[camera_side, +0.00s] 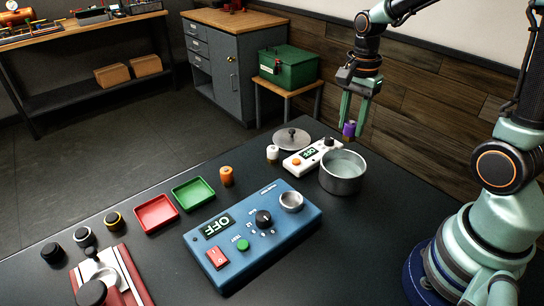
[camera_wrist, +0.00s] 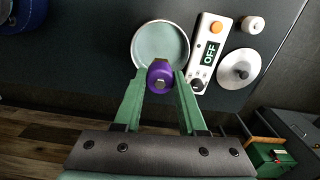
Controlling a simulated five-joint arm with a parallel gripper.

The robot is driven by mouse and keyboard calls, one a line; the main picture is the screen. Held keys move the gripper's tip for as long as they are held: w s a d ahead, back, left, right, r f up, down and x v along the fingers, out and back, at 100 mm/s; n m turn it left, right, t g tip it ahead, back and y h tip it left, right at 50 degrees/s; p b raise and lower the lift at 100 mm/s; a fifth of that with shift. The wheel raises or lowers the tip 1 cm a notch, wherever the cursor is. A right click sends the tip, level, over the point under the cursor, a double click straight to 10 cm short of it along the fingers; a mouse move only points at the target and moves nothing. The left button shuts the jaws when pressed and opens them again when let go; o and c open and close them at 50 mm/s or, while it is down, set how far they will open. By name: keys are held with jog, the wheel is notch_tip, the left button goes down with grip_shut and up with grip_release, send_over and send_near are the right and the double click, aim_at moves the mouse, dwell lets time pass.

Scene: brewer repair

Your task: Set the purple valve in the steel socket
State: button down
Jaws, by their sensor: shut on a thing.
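The purple valve (camera_side: 349,130) is held between the green fingers of my gripper (camera_side: 354,122), up in the air near the metal pot (camera_side: 342,185). In the wrist view the valve (camera_wrist: 160,73) sits between the two fingertips and overlaps the near rim of the pot (camera_wrist: 134,45). A round steel socket (camera_side: 291,200) is at the upper right corner of the blue control box (camera_side: 250,243), left of and below my gripper in the side view. The socket looks empty. It is not in the wrist view.
The white device (camera_side: 308,159) with an orange button, a metal lid (camera_side: 292,139) and a white-topped cylinder (camera_side: 272,153) are beside the pot. An orange cylinder (camera_side: 226,176), green tray (camera_side: 193,194) and red tray (camera_side: 156,214) stand behind the box. The box reads OFF.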

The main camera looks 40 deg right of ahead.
aim_at(351, 123)
notch_tip(351, 123, up, 6)
jog(key=shift+r, duration=0.2)
jog(key=shift+a+r, duration=0.15)
jog(key=shift+r, duration=0.1)
jog(key=shift+a+f+n, duration=1)
jog(key=shift+a+f, duration=1.3)
jog(key=shift+a, duration=0.65)
jog(key=shift+a+f+n, duration=1)
jog(key=shift+a+f, duration=1.25)
jog(key=shift+a, duration=0.7)
jog(key=shift+a+f+n, duration=1)
jog(key=shift+a+f, duration=1.3)
jog(key=shift+a, duration=0.65)
jog(key=shift+f, duration=1.2)
grip_release()
